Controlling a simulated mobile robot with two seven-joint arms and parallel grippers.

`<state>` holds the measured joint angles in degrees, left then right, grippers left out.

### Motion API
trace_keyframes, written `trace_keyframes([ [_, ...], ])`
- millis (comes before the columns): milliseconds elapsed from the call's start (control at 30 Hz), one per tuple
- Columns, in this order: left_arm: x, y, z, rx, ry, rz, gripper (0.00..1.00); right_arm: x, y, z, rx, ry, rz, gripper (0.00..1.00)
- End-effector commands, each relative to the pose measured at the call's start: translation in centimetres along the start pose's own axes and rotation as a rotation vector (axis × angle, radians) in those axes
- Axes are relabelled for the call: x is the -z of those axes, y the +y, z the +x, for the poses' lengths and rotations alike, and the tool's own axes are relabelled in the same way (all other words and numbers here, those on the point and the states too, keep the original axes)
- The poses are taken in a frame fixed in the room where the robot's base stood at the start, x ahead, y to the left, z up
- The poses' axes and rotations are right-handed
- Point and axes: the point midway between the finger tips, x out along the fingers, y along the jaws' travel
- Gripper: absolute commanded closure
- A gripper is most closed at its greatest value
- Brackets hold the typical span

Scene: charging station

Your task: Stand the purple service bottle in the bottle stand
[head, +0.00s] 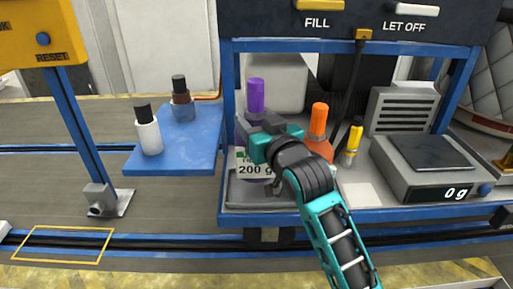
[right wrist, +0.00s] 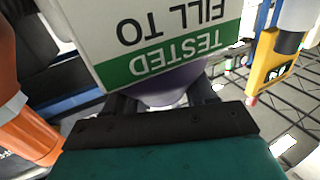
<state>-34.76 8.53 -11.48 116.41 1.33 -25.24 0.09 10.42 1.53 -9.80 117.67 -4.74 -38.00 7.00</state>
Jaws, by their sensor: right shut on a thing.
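The purple service bottle, with its tall purple cap (head: 256,95), is upright over the left part of the blue-framed bench in the head view. A white label (head: 257,167) reading "200 g" shows below my gripper. My right gripper (head: 262,138) is shut on the bottle's body and hides much of it. In the right wrist view, the label (right wrist: 165,35) with a green band fills the top, with purple bottle surface (right wrist: 170,85) between my fingers. I cannot pick out the bottle stand for certain; a grey tray (head: 236,195) lies below the bottle. My left gripper is not in view.
An orange bottle (head: 318,125) and a small yellow-topped bottle (head: 354,138) stand close right of my gripper. A scale (head: 425,160) reading 0 g is further right.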

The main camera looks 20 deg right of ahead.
Motion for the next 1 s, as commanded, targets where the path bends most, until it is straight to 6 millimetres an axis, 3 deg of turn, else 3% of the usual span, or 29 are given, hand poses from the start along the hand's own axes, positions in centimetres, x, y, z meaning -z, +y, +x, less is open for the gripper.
trace_keyframes([
  [167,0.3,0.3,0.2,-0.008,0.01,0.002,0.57,-1.2,0.0,0.0,-0.001,0.005,0.0,1.0],
  [433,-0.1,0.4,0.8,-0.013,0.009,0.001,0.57,-4.8,0.0,0.0,-0.001,0.006,0.001,1.0],
  [867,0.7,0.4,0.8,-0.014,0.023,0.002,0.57,-5.2,0.0,0.0,0.0,0.007,0.001,1.0],
  [900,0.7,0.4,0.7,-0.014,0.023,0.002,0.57,-5.4,0.0,0.0,-0.001,0.001,0.0,0.41],
  [1000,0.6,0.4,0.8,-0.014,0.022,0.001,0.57,-5.4,0.0,0.0,-0.001,0.001,0.0,0.31],
])
